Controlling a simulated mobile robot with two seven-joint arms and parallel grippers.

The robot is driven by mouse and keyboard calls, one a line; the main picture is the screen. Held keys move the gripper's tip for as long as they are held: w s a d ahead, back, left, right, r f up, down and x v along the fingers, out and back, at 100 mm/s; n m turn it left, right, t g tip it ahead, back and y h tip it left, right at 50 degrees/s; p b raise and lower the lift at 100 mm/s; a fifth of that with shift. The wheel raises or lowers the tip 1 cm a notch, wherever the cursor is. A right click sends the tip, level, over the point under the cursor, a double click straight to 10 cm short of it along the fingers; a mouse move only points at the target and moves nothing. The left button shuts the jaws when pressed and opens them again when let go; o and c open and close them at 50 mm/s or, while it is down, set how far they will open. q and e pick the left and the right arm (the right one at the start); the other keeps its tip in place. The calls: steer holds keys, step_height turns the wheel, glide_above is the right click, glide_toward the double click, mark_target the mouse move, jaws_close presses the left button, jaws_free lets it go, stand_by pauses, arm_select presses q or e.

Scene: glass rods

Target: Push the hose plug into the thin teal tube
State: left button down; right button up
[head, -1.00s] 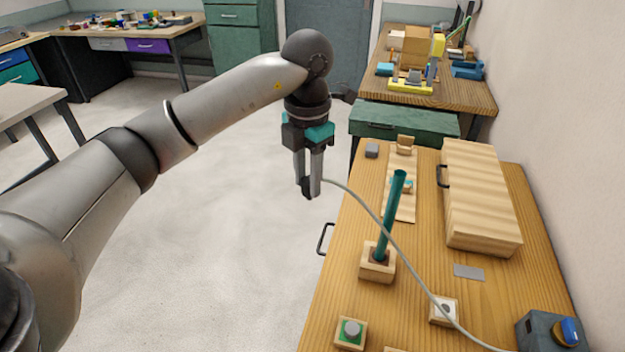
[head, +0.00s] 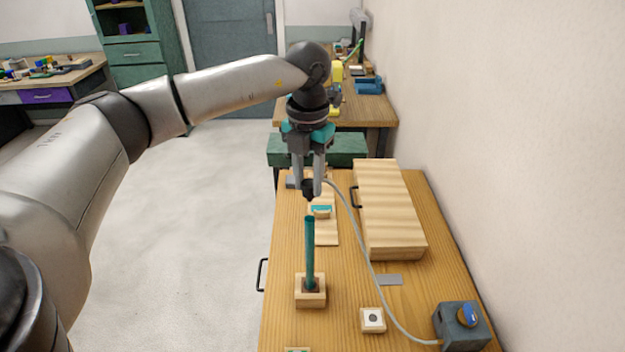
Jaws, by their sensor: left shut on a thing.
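The thin teal tube (head: 310,255) stands upright in a small wooden block (head: 310,291) on the wooden table. My left gripper (head: 311,184) points down above the tube. It is shut on the dark hose plug (head: 309,191), whose tip shows just over the tube's top end. A small gap seems to lie between tip and tube; the depth between them is hard to tell. A grey hose (head: 368,258) runs from the plug in a curve to a grey box (head: 462,325) with a blue knob. My right gripper is not in view.
A long wooden box (head: 388,210) with a dark handle lies to the right of the tube. A small wooden block with a round socket (head: 373,320) and a grey plate (head: 389,280) are on the table (head: 420,290). A wall stands on the right.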

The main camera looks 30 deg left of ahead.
mark_target(308, 183)
arm_select(q)
steer(key=shift+f+b, duration=2)
steer(key=shift+f, duration=0.9)
steer(key=shift+f+b, duration=0.4)
steer(key=shift+f, duration=0.15)
steer(key=c, duration=0.8)
jaws_free()
steer(key=shift+c, duration=0.2)
steer(key=shift+r, duration=0.15)
step_height(308, 183, up, 8)
steer(key=p, duration=0.6)
steer(key=shift+r+p, duration=0.85)
steer(key=shift+r, duration=0.55)
